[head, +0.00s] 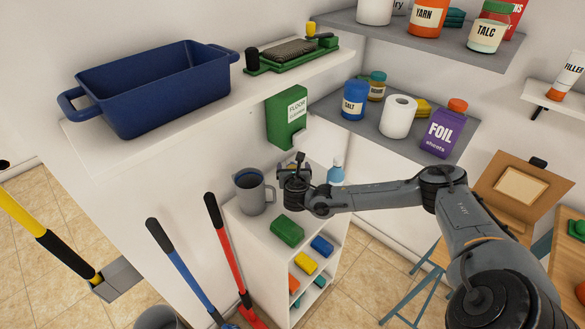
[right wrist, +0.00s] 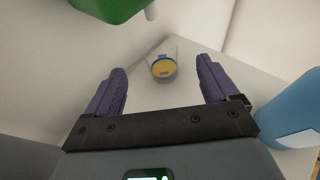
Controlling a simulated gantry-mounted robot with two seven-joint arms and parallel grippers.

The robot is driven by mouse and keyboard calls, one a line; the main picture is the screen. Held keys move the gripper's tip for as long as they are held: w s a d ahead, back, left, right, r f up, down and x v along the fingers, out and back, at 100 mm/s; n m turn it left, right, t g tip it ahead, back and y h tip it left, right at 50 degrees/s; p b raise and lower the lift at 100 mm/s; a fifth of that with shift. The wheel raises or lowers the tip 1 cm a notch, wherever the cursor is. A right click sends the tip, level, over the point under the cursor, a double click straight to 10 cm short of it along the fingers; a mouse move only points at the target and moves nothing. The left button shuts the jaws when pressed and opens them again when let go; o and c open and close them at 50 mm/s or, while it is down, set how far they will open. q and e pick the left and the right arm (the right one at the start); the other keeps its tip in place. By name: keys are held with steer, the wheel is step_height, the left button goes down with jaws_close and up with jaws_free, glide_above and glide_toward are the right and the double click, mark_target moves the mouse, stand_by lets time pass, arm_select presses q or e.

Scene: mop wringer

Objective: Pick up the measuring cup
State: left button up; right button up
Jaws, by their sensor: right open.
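A small round object (right wrist: 163,68), yellow with a blue rim, stands on the white cabinet top in the right wrist view. It lies ahead of and between my right gripper's purple fingers (right wrist: 163,88), apart from both. It may be the measuring cup, but I cannot tell for sure. In the head view my right gripper (head: 297,160) hides that spot. The gripper is open and empty, above the back of the cabinet top. A grey jug with a handle (head: 252,195) stands just left of it in the head view. My left gripper is out of view.
A green floor-cleaner dispenser (head: 287,120) hangs on the wall above the gripper. A blue bottle (right wrist: 290,110) stands close on the right. A green block (head: 287,231) lies at the front of the cabinet (head: 256,240). A shelf with a blue tub (head: 150,90) overhangs on the left.

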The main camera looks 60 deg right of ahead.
mark_target(292, 157)
steer(key=shift+x, duration=3.25)
steer(key=shift+r, duration=0.1)
steer(key=c, duration=1.2)
steer(key=shift+r, duration=0.1)
